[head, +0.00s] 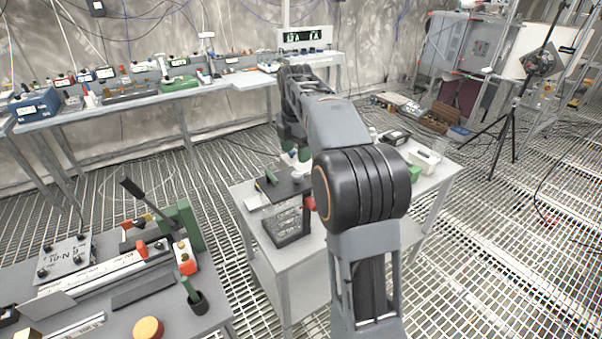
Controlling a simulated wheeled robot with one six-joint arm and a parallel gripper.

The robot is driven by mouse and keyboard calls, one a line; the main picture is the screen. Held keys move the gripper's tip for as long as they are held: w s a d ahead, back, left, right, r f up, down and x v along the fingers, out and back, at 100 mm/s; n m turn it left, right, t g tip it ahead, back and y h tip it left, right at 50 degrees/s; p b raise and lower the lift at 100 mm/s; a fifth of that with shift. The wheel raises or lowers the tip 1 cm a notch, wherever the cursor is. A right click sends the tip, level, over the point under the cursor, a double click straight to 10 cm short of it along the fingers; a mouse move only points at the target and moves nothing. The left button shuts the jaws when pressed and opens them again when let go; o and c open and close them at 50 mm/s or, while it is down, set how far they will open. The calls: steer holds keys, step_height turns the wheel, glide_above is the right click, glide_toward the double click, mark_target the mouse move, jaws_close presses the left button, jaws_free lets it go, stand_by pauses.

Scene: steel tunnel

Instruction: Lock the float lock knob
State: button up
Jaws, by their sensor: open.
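I cannot tell for sure which part is the float lock knob. A device with a black top plate and a clear-sided black frame (287,222) stands on a small grey table (262,262). A small green part (271,177) sits on its top plate, and a red part (310,203) shows at its right side. My gripper (292,157) is small in view at the end of my arm, pointing down above or just behind the device's top plate. It is open. My own arm covers part of the device's right side, and any contact is too small to judge.
A left-hand bench carries a lever fixture (140,195), an orange round knob (148,328) and a green handle in a black cup (194,296). A long bench (150,102) with instruments lines the back wall. A tripod (515,110) stands right. The right grating floor is mostly clear.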

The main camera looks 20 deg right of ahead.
mark_target(297, 173)
step_height(297, 173, down, 8)
steer(key=shift+d+r, duration=0.1)
steer(key=shift+r, duration=0.1)
stand_by(0.3)
